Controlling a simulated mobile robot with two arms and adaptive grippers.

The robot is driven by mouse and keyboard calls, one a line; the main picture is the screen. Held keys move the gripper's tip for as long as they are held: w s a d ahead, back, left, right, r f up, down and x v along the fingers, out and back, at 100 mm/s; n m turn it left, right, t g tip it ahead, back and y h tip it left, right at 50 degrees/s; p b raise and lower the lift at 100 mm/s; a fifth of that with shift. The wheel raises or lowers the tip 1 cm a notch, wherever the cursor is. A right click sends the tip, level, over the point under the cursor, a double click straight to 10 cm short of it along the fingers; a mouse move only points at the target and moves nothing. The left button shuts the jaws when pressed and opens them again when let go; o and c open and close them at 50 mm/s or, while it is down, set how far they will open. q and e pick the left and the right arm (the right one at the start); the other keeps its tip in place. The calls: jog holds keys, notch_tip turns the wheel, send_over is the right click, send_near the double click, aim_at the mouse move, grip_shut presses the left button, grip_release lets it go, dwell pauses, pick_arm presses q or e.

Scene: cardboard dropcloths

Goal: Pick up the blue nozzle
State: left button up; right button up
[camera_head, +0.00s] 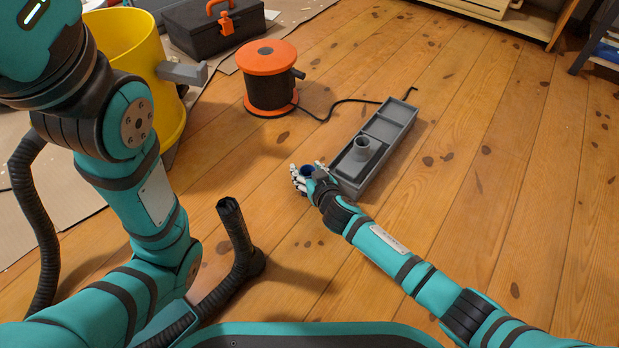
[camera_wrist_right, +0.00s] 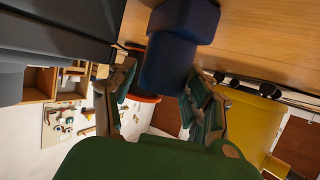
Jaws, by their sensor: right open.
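The blue nozzle (camera_head: 307,171) is small and dark blue in the head view, at the hand of my right gripper (camera_head: 304,178), just left of the near end of a grey tray. In the right wrist view the blue nozzle (camera_wrist_right: 168,66) looks like two stepped, blocky sections. Its lower end reaches between the spread fingers of my right gripper (camera_wrist_right: 158,106). The fingers are open on both sides of it; contact cannot be told. What the nozzle rests on is hidden. My left arm rises at the left of the head view; its gripper is out of view.
The grey compartment tray (camera_head: 401,112) holds a grey nozzle (camera_head: 361,147). An orange and black reel (camera_head: 270,80) with a cable stands behind. A yellow bucket (camera_head: 115,40) and a dark toolbox (camera_head: 205,32) are at upper left. A black hose (camera_head: 236,240) stands in front. Floor at right is clear.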

jog(key=shift+s+r, duration=0.1)
jog(key=shift+r, duration=0.05)
jog(key=c, duration=1)
